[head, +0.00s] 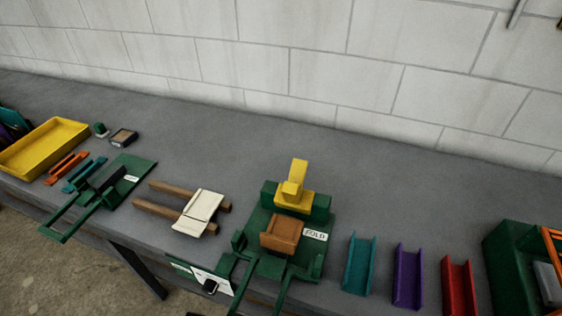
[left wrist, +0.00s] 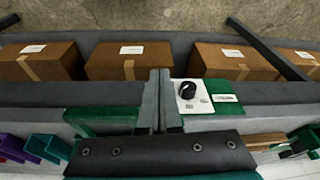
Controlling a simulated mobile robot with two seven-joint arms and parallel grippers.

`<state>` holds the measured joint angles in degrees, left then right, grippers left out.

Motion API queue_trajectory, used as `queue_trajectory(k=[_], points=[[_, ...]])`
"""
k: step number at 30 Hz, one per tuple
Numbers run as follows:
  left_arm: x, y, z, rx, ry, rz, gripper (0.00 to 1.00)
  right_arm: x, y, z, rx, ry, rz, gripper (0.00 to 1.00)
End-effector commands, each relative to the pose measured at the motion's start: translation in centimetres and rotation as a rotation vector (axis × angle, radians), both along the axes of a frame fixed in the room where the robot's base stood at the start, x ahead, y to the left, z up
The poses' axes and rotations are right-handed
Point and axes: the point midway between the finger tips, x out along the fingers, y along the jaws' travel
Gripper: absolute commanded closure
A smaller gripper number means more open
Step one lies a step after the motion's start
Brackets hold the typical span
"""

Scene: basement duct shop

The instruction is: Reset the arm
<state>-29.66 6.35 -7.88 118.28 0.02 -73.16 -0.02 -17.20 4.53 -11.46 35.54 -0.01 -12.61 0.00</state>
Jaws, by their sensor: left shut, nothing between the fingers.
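A green bench fixture labelled FOLD (head: 315,235) stands at the middle of the table's front side. Its two green bars (head: 247,283) reach toward the bottom edge of the head view, where their near ends are cut off. A brown block (head: 281,234) sits on the fixture, with a yellow upright piece (head: 294,190) behind it. My left gripper (left wrist: 158,78) shows only in the left wrist view. Its two grey fingers are together and empty, beside a white card with a black knob (left wrist: 188,92). My right gripper is in neither view.
Teal (head: 359,265), purple (head: 407,276) and red (head: 459,287) channels lie to the right. A cream sheet (head: 198,212) rests on wooden bars to the left, beside another green fixture (head: 131,178). A yellow tray (head: 50,143) is at far left. Cardboard boxes (left wrist: 128,61) show beyond the table edge.

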Motion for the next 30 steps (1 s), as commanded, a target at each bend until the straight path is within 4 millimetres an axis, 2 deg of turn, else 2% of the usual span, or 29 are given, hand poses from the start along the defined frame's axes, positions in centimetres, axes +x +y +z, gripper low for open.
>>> queue_trajectory(k=[1, 3, 8, 15, 21, 24, 27, 30], points=[[-0.3, 0.0, -3.3, 0.001, 0.015, -0.001, 1.00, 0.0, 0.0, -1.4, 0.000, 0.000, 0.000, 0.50], [-0.6, 0.0, -6.9, 0.002, 0.025, -0.003, 1.00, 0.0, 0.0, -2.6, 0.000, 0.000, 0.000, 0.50], [-2.1, 0.2, -14.8, 0.004, 0.052, -0.008, 1.00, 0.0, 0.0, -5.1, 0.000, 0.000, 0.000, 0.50], [-6.1, 0.7, -25.6, 0.009, 0.092, -0.017, 1.00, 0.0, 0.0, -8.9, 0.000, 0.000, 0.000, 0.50], [-10.6, 1.5, -33.3, 0.014, 0.124, -0.025, 1.00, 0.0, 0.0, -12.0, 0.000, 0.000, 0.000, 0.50], [-13.0, 1.9, -36.5, 0.017, 0.141, -0.028, 1.00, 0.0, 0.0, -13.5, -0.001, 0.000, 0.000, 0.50], [-15.2, 2.3, -38.9, 0.019, 0.153, -0.031, 1.00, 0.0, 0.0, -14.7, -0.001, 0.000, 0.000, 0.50], [-16.9, 2.7, -40.3, 0.020, 0.162, -0.034, 1.00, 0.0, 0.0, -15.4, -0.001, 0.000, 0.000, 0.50]])
